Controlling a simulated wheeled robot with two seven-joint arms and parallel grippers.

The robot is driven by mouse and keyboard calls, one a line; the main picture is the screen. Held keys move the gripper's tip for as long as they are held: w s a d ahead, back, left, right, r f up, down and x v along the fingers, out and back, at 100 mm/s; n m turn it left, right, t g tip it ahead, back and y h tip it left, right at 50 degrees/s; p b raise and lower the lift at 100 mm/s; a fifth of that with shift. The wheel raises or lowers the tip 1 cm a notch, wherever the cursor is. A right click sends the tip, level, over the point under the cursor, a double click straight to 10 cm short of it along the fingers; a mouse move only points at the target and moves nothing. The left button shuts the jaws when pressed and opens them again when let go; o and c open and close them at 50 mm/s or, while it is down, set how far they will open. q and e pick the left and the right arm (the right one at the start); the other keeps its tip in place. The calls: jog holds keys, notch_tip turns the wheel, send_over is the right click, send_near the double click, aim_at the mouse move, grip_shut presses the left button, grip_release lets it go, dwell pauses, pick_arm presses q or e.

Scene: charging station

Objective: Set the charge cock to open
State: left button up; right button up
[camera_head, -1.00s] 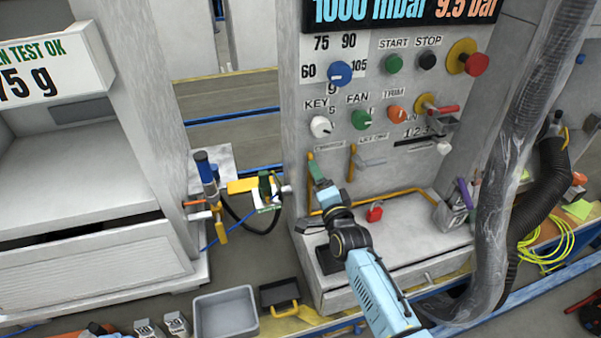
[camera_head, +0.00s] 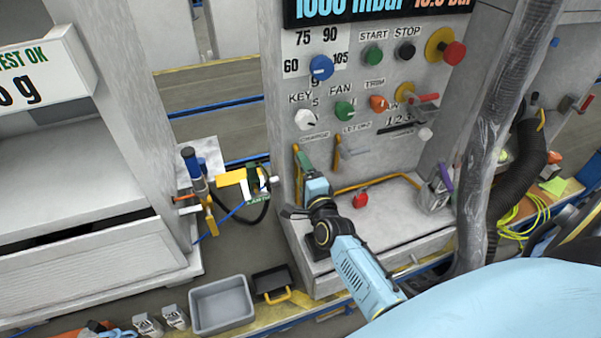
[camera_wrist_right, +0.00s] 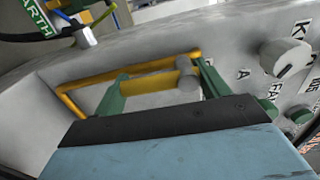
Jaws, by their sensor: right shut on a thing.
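The charge cock is a yellow lever (camera_head: 296,154) on the grey panel below the CHARGE label, at the left of the panel's lower row. My right gripper (camera_head: 304,160) reaches up to it from below and hides most of it. In the right wrist view, the green fingers (camera_wrist_right: 160,85) stand on either side of the yellow lever (camera_wrist_right: 148,83), shut on it. The lever's exact angle is hard to tell in the head view. My left gripper is not in view.
A second yellow lever (camera_head: 337,152) sits just right, under LET OFF. Knobs, including a white key knob (camera_head: 306,120), sit above. A yellow rail (camera_wrist_right: 80,82) and red padlock (camera_head: 360,200) are close by. A clear hose (camera_head: 480,150) hangs at the right.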

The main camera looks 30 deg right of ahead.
jog(key=o, duration=1.4)
jog(key=v, duration=1.3)
jog(key=shift+s+a, duration=0.15)
jog(key=shift+s, duration=0.05)
